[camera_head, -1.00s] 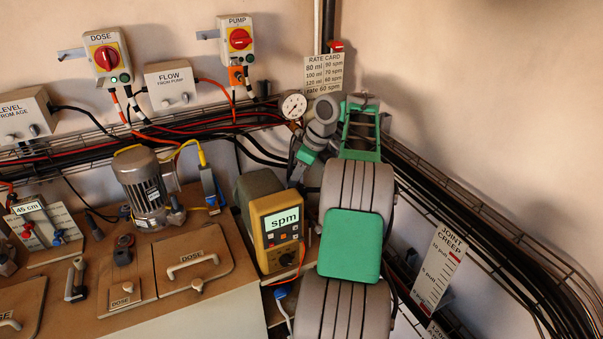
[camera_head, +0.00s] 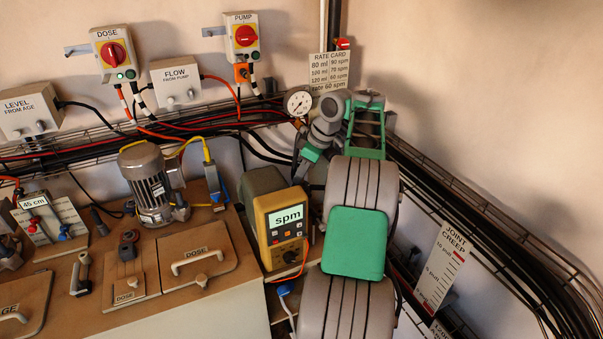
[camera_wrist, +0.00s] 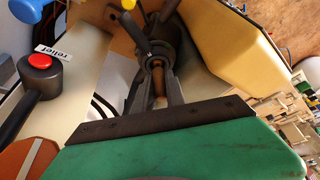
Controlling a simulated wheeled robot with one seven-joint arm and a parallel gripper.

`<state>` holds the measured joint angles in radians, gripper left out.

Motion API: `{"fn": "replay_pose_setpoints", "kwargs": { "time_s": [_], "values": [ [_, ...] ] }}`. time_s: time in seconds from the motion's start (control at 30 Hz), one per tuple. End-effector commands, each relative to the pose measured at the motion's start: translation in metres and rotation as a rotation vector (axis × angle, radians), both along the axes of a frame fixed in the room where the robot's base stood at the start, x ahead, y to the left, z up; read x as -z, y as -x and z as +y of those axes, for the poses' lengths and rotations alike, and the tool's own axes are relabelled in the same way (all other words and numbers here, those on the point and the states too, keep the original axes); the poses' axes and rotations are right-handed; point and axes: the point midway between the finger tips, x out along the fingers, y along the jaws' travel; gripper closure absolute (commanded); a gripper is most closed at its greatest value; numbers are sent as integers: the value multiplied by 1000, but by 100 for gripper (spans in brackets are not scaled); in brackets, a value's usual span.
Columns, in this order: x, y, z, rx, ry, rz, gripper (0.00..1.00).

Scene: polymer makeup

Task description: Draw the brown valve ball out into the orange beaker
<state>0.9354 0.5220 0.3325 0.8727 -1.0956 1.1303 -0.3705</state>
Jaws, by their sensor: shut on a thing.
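In the wrist view my gripper (camera_wrist: 159,98) has its two dark fingers closed around a narrow brown piece, which I take to be the brown valve ball (camera_wrist: 159,85). Only a small part of it shows between the fingers. The fingertips are at a round metal ring opening of a dark valve body (camera_wrist: 154,48). I cannot tell how far inside the ring the brown piece sits. An orange-brown round thing (camera_wrist: 27,160) at the lower left of the wrist view may be the orange beaker; it is cut off by the frame. In the head view my arm hides the brown piece.
A red-topped knob (camera_wrist: 40,64) by a "relief" label stands left of my gripper. A yellow-beige body (camera_wrist: 235,45) lies close on the right. In the head view a yellow meter (camera_head: 282,225), a pressure gauge (camera_head: 299,102) and wall cable trays (camera_head: 480,215) stand near my arm.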

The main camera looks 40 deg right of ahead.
Motion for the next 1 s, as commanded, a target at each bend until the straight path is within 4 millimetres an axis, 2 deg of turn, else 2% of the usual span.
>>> {"fn": "replay_pose_setpoints", "kwargs": {
  "time_s": [0.5,0.87,1.0],
  "values": [
    [-12,0,0,-1,1,-1,100],
    [-13,0,0,0,1,0,100],
    [-21,0,0,0,1,0,100]
  ]
}}
